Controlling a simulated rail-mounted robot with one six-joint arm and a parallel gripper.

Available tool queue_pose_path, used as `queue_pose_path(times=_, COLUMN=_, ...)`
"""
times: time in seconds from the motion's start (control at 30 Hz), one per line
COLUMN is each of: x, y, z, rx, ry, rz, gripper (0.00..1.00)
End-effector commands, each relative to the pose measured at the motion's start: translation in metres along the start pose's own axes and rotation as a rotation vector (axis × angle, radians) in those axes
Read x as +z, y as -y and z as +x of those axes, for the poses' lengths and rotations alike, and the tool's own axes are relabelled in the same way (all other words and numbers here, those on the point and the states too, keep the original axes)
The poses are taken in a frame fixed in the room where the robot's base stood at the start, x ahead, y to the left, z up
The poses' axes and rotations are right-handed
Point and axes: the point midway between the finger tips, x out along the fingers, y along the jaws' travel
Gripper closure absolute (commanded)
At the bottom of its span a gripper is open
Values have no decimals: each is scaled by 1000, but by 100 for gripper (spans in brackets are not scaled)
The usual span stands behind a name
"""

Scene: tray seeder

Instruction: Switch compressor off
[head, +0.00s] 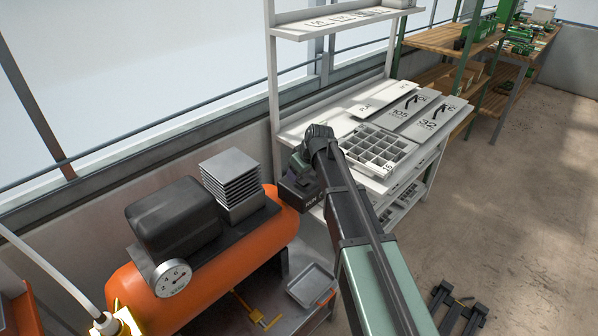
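The compressor (200,287) has an orange horizontal tank, a black motor cover (172,218), a grey finned block (230,175) and a round white gauge (173,278). At its right end is a black box (298,198) with white lettering that seems to read "RUN"; my arm covers part of it. I cannot see a switch lever or its position. My arm reaches up from the bottom right and bends at the wrist beside this box. My gripper (304,166) is right above or against the box. Its fingers do not show clearly, so I cannot tell contact or opening.
A white bench with a compartment tray (376,150) and numbered plates (425,118) stands behind my arm. A grey tray (311,286) and a yellow part (258,317) lie below the compressor. Wooden shelves (450,38) stand farther back.

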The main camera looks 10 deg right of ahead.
Motion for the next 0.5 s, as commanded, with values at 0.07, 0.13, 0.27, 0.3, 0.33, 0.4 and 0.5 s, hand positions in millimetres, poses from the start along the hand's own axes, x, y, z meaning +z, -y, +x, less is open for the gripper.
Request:
queue_pose_path(times=0.07, x=-3, y=0, z=-22, rx=0, ry=0, rz=1, gripper=45)
queue_pose_path(times=0.13, x=-4, y=1, z=-40, rx=0, ry=0, rz=1, gripper=45)
queue_pose_path(times=0.27, x=-5, y=1, z=-75, rx=1, ry=0, rz=1, gripper=45)
queue_pose_path(times=0.3, x=-5, y=1, z=-84, rx=1, ry=0, rz=1, gripper=45)
queue_pose_path(times=0.33, x=-4, y=1, z=-90, rx=1, ry=0, rz=1, gripper=45)
queue_pose_path(times=0.4, x=-3, y=0, z=-100, rx=1, ry=0, rz=1, gripper=45)
queue_pose_path(times=0.5, x=-1, y=0, z=-103, rx=0, ry=0, rz=1, gripper=45)
